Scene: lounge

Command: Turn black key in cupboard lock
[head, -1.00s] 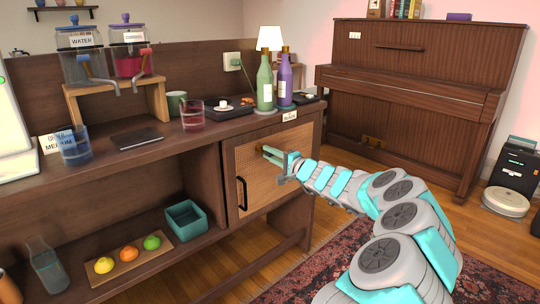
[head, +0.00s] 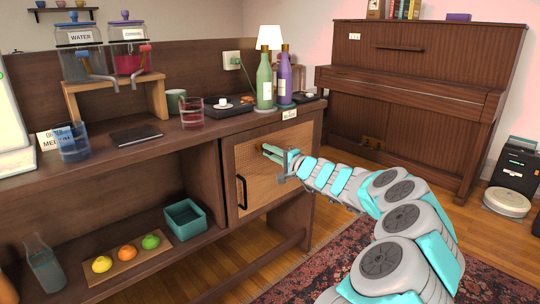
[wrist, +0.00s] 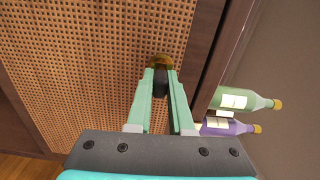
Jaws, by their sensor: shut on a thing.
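The cupboard door (head: 255,188) has a woven cane panel and a black bar handle (head: 242,193) on its left side. It looks closed. In the wrist view, the cane panel (wrist: 90,60) fills the left and middle. A round brass lock (wrist: 160,61) sits near the panel's right edge. The black key (wrist: 160,84) is in front of the lock, between my fingertips. My gripper (wrist: 160,76) is shut on the key, with a pale green finger on each side. In the head view, my gripper (head: 270,151) is at the upper part of the door; the key is hidden there.
A green bottle (head: 265,84) and a purple bottle (head: 284,80) stand on the cupboard top above my gripper. An open shelf with a teal box (head: 185,220) lies left of the door. A piano (head: 410,100) stands behind right.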

